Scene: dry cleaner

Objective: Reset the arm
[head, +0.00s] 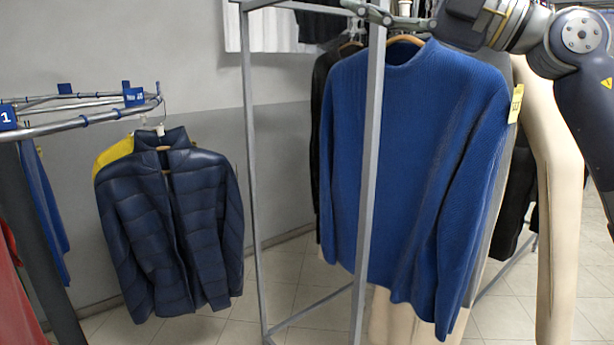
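My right arm comes in from the upper right, and its gripper (372,12) is at the top edge, by the upper corner of a grey metal rack frame (368,150). The gripper is cut off by the top of the picture, so I cannot tell whether it is open or shut or touches the frame. Below it a blue knitted sweater (420,150) hangs on a wooden hanger (405,40), with a yellow tag (516,104) at its shoulder. My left arm and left gripper are not in view.
A dark blue puffer jacket (170,230) hangs from a round metal rail (90,117) at the left, with something yellow behind it. Cream garments (560,200) and dark clothes hang behind the sweater. Tiled floor (300,275) shows between the racks.

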